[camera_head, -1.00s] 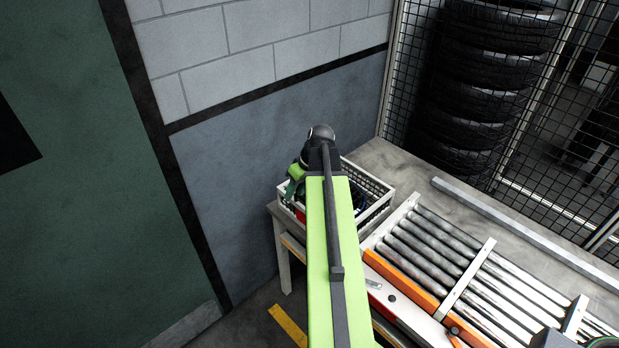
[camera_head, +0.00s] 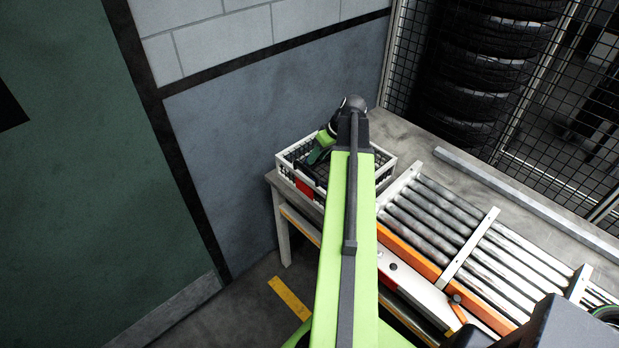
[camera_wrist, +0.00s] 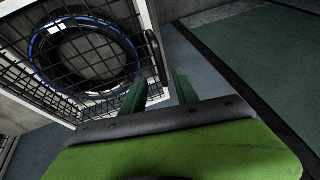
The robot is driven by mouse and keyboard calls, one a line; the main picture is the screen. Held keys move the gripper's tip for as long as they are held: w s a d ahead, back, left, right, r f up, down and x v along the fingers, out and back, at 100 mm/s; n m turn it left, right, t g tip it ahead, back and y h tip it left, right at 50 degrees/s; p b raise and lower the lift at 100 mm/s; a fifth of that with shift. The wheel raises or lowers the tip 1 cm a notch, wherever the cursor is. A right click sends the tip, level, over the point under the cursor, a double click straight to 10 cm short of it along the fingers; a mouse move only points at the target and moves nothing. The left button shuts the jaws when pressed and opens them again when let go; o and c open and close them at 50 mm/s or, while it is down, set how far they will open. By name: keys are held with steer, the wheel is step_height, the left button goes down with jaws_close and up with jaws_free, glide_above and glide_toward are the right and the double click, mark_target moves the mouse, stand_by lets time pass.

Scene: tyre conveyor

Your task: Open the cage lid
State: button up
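The cage (camera_head: 287,166) is a white-framed crate with dark mesh, on the far left end of the table. In the wrist view, the black mesh lid (camera_wrist: 98,84) lies across the cage, with a dark ring with a blue band (camera_wrist: 40,46) under it. The lid looks shut.
A roller conveyor (camera_head: 450,229) with an orange rail stands on the table right of the cage. A wall (camera_head: 250,120) is close behind the cage. A mesh fence (camera_head: 408,60) with stacked tyres (camera_head: 478,75) is behind the table. The floor at left is free.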

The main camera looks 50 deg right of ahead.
steer(key=b+x, duration=0.4)
steer(key=x, duration=0.3)
steer(key=shift+r, duration=0.1)
jaws_close()
stand_by(1.1)
